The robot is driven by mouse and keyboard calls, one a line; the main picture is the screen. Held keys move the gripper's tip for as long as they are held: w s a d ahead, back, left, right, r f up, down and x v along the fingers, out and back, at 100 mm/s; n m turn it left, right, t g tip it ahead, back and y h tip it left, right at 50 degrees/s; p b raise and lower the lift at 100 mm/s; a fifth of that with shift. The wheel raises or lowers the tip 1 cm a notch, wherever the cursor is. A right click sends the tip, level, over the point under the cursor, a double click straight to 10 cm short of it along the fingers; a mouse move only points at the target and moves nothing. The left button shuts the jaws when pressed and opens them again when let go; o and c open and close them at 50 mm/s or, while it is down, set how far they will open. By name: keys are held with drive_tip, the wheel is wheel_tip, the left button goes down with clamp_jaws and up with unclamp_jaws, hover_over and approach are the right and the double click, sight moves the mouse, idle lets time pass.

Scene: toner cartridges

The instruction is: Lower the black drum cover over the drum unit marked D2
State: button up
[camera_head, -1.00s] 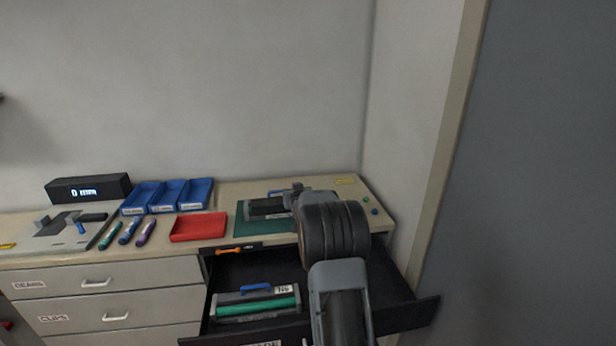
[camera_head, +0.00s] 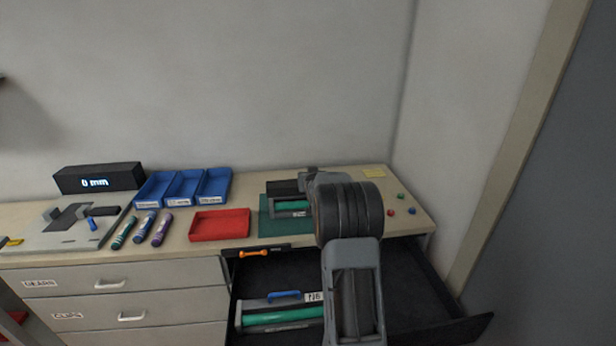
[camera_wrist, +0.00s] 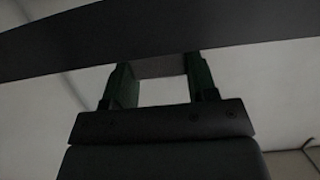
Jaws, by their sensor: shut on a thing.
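My gripper (camera_wrist: 160,80) is shut on a long black piece, the drum cover (camera_wrist: 160,28), which spans the top of the wrist view. In the head view the dark cover (camera_head: 282,187) shows just above and behind a grey drum unit with a green roller (camera_head: 291,206). That unit lies on a green mat (camera_head: 266,230) on the counter. Its white label is too small to read. Whether the cover touches the unit cannot be told. My arm hides the right side of the mat and most of the gripper.
An open drawer (camera_head: 400,308) below holds another green-roller unit (camera_head: 280,317) with a blue handle. A red tray (camera_head: 220,225), blue bins (camera_head: 183,188) and several markers (camera_head: 142,228) stand left. Small coloured pieces (camera_head: 400,203) lie right, near the wall.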

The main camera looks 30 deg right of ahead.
drive_tip(key=b, duration=0.2)
hover_over(309, 201)
drive_tip(key=shift+s+f, duration=0.15)
drive_tip(key=shift+f, duration=1.15)
drive_tip(key=shift+s+f, duration=0.1)
drive_tip(key=shift+f, duration=1.15)
drive_tip(key=shift+s+f+b, duration=0.1)
drive_tip(key=shift+f+b, duration=0.7)
drive_tip(key=shift+c, duration=1.3)
drive_tip(key=shift+w+f+b, duration=0.2)
drive_tip(key=shift+f+b, duration=0.1)
drive_tip(key=shift+s, duration=0.1)
drive_tip(key=shift+r, duration=0.1)
drive_tip(key=o, duration=1.3)
drive_tip(key=shift+c, duration=0.2)
drive_tip(key=b+v, duration=0.2)
drive_tip(key=v, duration=1.1)
drive_tip(key=shift+s+r, duration=0.2)
drive_tip(key=shift+s, duration=0.15)
